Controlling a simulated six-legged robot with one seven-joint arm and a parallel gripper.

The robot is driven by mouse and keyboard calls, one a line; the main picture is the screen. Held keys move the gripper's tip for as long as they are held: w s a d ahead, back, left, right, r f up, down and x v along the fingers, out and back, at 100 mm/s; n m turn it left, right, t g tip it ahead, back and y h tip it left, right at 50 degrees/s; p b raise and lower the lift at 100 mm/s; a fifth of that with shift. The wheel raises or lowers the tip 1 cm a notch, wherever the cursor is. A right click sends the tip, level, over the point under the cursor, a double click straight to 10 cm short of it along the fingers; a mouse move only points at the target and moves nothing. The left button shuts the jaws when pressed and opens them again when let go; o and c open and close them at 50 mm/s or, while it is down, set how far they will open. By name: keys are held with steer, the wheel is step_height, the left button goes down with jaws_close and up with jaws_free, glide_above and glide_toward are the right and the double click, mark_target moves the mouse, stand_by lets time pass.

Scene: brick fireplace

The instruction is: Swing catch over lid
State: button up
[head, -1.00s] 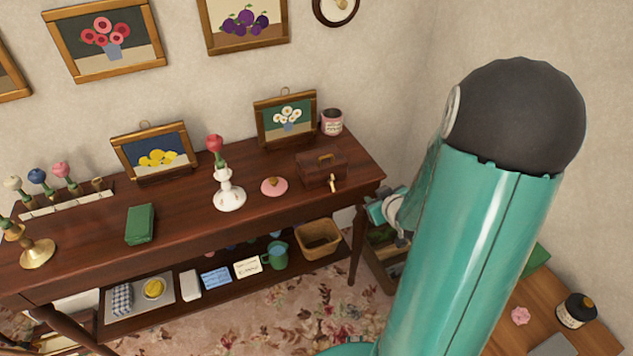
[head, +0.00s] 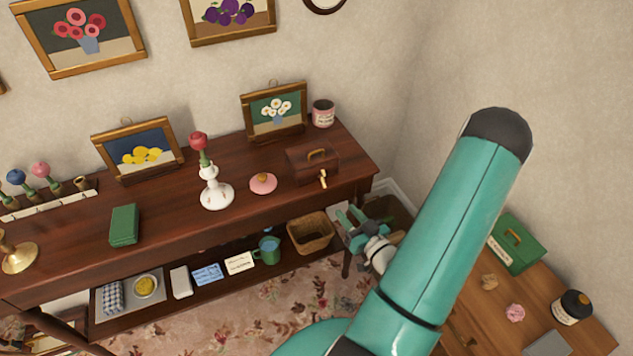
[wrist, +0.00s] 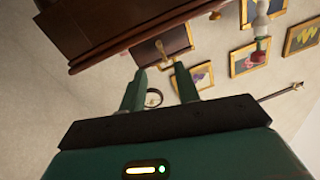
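The small dark wooden box (head: 300,167) with a brass handle on its lid stands at the right end of the long table. Its brass catch (head: 323,179) is on the front right side; whether it lies over the lid is too small to tell. My gripper (head: 349,212) is off the table's front right corner, below and apart from the box, with its fingers spread and empty. In the wrist view, the box (wrist: 178,42) and catch (wrist: 161,48) show beyond my open fingers (wrist: 158,72).
The table's edge (head: 352,194) lies between my gripper and the box. A pink lid-like disc (head: 263,183), white candlestick (head: 216,194), framed daisy picture (head: 275,112) and pink tin (head: 323,113) stand near the box. A wicker basket (head: 311,233) sits on the lower shelf.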

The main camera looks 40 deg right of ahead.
mark_target(325, 186)
steer(key=w, duration=0.4)
steer(key=w+d, duration=0.1)
steer(key=w, duration=0.3)
steer(key=w+d, duration=0.1)
steer(key=w, duration=0.4)
steer(key=shift+d, duration=0.1)
jaws_close()
